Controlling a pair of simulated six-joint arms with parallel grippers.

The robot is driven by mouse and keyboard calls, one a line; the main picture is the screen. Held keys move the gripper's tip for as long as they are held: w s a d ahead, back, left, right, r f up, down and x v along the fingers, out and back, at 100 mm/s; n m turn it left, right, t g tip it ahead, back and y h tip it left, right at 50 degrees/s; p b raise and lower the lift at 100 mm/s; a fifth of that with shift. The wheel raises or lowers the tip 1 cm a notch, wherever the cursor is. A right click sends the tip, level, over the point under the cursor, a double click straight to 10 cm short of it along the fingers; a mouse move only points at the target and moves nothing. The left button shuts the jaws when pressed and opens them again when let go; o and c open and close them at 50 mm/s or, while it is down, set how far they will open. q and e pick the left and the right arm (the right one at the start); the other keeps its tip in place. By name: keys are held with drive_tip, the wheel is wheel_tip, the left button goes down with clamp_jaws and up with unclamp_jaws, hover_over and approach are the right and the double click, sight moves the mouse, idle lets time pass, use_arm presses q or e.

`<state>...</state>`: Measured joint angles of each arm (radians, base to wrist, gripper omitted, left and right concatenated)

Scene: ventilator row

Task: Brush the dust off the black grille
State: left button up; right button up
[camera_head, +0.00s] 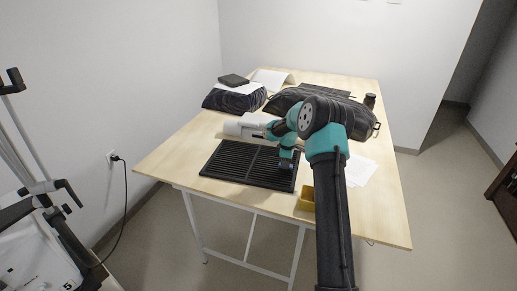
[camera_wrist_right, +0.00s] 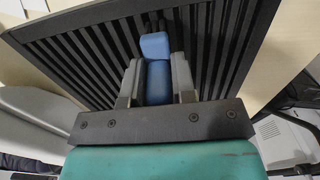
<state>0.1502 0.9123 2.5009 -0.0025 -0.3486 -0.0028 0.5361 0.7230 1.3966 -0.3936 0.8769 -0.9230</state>
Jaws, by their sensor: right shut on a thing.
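The black grille (camera_head: 235,163) lies flat near the table's front edge, its slats side by side. It also fills much of the right wrist view (camera_wrist_right: 95,45). My right gripper (camera_head: 286,164) is over the grille's right part. In the right wrist view its two grey fingers (camera_wrist_right: 157,80) are shut on a blue brush (camera_wrist_right: 156,46), whose blue end points at the slats. I cannot make out dust on the slats. My left gripper is in neither view.
A yellow container (camera_head: 306,198) stands right of the grille by the front edge. A white object (camera_head: 240,127) lies behind the grille. A black bag (camera_head: 360,119), a dark bundle (camera_head: 232,101) and a dark cup (camera_head: 370,101) are farther back. White sheets (camera_head: 361,171) lie right of my arm.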

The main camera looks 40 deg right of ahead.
drive_tip(key=shift+s+d+r, duration=0.1)
drive_tip(key=shift+s+d, duration=0.05)
drive_tip(key=shift+s, duration=0.15)
drive_tip(key=shift+r, duration=4.05)
